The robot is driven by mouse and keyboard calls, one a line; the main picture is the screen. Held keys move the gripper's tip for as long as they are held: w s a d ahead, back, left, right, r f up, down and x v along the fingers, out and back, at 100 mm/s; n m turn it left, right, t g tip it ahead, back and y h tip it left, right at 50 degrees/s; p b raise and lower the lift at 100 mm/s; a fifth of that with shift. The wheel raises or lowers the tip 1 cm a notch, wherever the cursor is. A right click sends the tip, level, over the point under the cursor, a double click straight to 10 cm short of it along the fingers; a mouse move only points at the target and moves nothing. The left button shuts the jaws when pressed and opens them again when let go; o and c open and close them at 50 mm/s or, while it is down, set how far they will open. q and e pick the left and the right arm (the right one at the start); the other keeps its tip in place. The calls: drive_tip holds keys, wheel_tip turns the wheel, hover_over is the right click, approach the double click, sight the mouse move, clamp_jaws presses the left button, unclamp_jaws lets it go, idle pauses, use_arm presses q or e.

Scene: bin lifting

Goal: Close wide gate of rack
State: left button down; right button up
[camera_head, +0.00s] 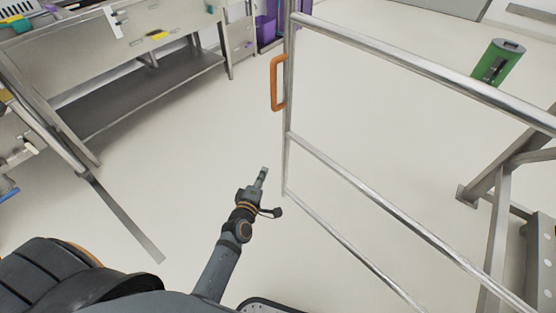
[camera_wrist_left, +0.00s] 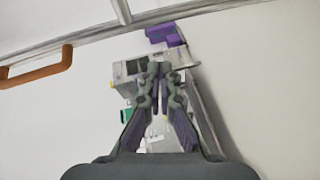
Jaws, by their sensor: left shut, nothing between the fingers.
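The wide gate (camera_head: 345,180) is a frame of silver metal tubes on the right side of the head view. It stands out over the floor, and its free upright end is near the middle of the picture. An orange handle (camera_head: 274,83) is fixed to that upright. My left gripper (camera_head: 264,171) is shut and empty, left of the gate's upright and below the handle in the picture, apart from both. In the left wrist view the gripper (camera_wrist_left: 158,72) points ahead, with the orange handle (camera_wrist_left: 38,75) at upper left. My right gripper is not in view.
A metal workbench (camera_head: 110,60) with a lower shelf stands at upper left. Purple bins (camera_head: 266,29) are at the back. A green device (camera_head: 498,62) and a metal frame (camera_head: 497,220) are on the right. The pale floor (camera_head: 180,150) between bench and gate is clear.

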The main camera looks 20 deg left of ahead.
use_arm(q)
drive_tip(key=w+d+r+n+t, duration=0.1)
drive_tip(key=w+r, duration=0.3)
drive_tip(key=w, duration=1)
drive_tip(key=shift+r+n+t+y, duration=0.2)
drive_tip(key=shift+n+t+y, duration=0.15)
drive_tip(key=shift+n, duration=0.45)
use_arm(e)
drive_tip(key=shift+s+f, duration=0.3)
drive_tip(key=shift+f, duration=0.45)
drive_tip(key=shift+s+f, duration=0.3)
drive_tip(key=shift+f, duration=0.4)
use_arm(q)
drive_tip(key=shift+d, duration=0.1)
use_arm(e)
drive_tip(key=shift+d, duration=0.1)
